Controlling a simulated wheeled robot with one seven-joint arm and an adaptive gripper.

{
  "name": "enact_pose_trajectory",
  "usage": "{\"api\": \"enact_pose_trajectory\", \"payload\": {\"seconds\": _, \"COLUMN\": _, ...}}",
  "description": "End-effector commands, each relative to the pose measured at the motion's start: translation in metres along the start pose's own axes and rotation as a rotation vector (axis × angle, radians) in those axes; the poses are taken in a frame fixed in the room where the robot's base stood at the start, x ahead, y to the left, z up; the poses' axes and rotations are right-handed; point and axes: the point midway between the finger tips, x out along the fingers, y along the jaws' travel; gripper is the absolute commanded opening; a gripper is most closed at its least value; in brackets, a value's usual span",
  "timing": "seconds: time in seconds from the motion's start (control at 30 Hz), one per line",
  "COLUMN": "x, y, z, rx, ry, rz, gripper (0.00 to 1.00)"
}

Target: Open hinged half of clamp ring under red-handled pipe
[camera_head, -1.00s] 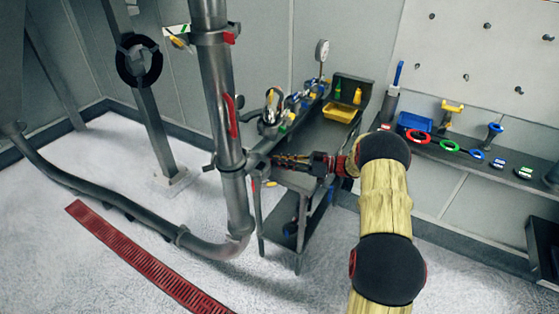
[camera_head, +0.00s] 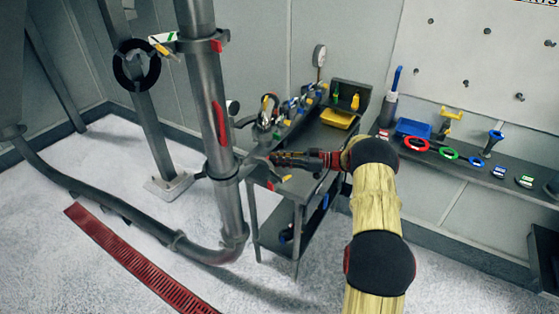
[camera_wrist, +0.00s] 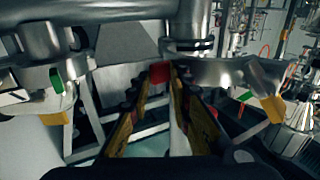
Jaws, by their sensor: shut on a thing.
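The red-handled pipe (camera_head: 210,95) stands upright left of centre, with a long red handle (camera_head: 219,122) on its side. The clamp ring (camera_head: 222,171) is around the pipe below that handle. A grey ring part with a red tab and a yellow tab (camera_head: 287,178) sticks out to its right. My gripper (camera_head: 272,159) reaches in from the right, just beside the pipe. In the wrist view its fingers converge on a red tab (camera_wrist: 160,73), under the pipe end (camera_wrist: 190,20). A curved grey ring part (camera_wrist: 225,71) lies to the right. The tab's attachment is partly hidden by the fingers.
A workbench cart (camera_head: 318,165) with tools and a yellow bin (camera_head: 337,119) stands behind my gripper. A shelf (camera_head: 470,165) with coloured rings runs along the right wall. Another clamp (camera_head: 205,43) is higher on the pipe. Bare floor and a red grate (camera_head: 130,255) lie in front.

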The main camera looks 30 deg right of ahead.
Motion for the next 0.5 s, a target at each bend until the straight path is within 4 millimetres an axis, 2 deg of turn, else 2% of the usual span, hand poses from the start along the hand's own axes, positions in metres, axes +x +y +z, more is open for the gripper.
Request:
{"api": "enact_pose_trajectory", "payload": {"seconds": 0.03, "x": 0.0107, "y": -0.0004, "z": -0.0059, "rx": -0.008, "ry": 0.007, "rz": -0.027, "gripper": 0.0}}
{"api": "enact_pose_trajectory", "payload": {"seconds": 0.5, "x": 0.0115, "y": 0.0017, "z": -0.0061, "rx": -0.004, "ry": 0.008, "rz": -0.073, "gripper": 0.0}}
